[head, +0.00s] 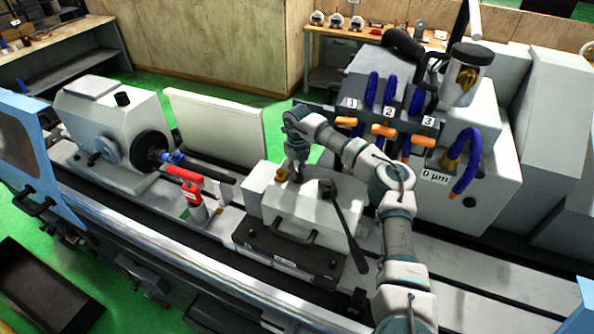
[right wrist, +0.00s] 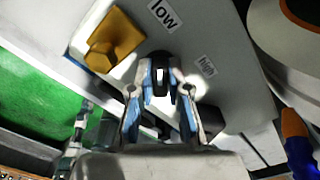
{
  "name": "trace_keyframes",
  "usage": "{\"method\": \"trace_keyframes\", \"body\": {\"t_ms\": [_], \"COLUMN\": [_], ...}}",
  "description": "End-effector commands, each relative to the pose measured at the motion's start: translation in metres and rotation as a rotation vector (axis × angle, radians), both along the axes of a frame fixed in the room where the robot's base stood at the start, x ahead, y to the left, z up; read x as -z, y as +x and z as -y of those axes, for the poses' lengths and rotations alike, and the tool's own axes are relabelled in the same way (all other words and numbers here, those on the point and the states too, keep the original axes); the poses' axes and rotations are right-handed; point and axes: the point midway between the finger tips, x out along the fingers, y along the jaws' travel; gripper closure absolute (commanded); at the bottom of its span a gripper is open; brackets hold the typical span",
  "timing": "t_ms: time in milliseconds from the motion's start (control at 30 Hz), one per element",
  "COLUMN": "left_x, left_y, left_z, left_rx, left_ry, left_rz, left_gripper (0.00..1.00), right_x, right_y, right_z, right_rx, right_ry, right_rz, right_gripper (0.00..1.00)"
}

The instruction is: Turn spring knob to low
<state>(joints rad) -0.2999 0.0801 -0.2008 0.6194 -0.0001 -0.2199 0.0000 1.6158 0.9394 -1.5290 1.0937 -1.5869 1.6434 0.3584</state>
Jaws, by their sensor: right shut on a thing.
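The spring knob appears to be the small black knob (right wrist: 160,80) on the grey top of a machine housing. The "low" label (right wrist: 163,14) is above it and the "high" label (right wrist: 207,66) is to its right in the right wrist view. My right gripper (right wrist: 161,72) is shut on this knob, with a fingertip on each side. In the head view my right gripper (head: 296,170) reaches down to the left part of the housing (head: 310,213) and hides the knob. My left gripper is not in view.
A long black lever (head: 345,228) slants across the housing. A red-handled tool (head: 186,176) stands to the left. A grey box with numbered hoses (head: 450,185) is behind my arm.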

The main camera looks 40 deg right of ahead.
Motion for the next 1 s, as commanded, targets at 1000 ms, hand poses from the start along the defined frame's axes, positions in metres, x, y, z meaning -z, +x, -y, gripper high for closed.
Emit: {"method": "trace_keyframes", "body": {"t_ms": [1000], "left_x": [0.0], "left_y": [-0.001], "left_z": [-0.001], "left_rx": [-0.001], "left_ry": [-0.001], "left_rz": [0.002], "left_gripper": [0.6], "right_x": [-0.081], "right_y": [0.0], "right_z": [0.0], "right_rx": [0.0], "right_ry": [0.0], "right_rz": [-0.011], "right_gripper": [0.58]}}
